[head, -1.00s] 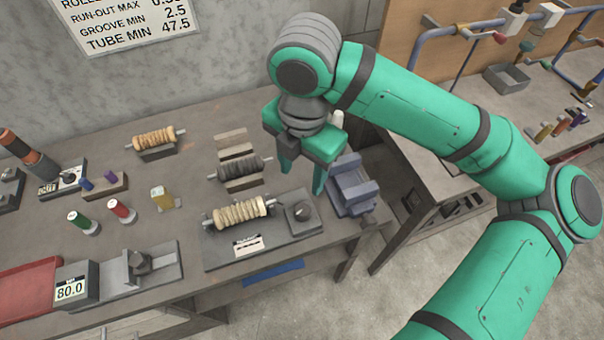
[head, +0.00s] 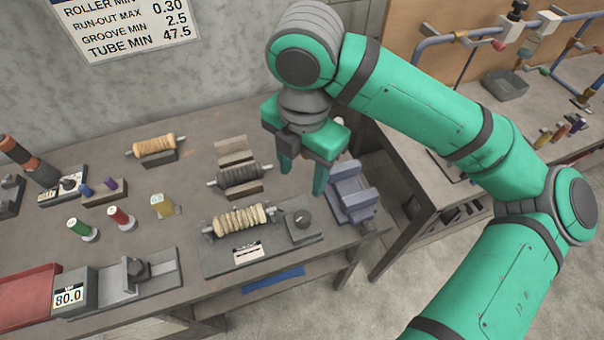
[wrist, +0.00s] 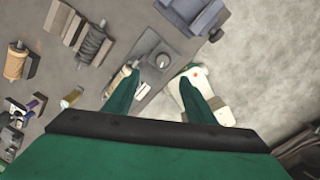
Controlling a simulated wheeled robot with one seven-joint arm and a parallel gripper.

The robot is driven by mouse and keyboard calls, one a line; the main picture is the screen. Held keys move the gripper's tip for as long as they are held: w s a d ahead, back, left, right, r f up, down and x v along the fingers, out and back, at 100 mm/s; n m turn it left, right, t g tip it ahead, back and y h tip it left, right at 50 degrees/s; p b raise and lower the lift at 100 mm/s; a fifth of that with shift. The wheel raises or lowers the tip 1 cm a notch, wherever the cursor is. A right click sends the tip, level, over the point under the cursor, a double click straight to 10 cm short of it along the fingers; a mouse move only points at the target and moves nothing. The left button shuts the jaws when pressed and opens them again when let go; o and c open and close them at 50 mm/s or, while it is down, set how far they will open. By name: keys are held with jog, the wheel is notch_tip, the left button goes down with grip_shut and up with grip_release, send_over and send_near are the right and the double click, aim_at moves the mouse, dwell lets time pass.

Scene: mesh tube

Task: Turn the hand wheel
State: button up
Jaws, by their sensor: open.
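A blue-grey vise (head: 352,195) stands close to the right of the wheel. A dark roller (head: 240,175) on a stand lies behind the fixture. A gauge reading 80.0 (head: 70,295), a red tray (head: 28,297) and small coloured bobbins are to the left.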

notch_tip(320, 180, up, 9)
jog(key=shift+s, duration=0.2)
dwell(0.4)
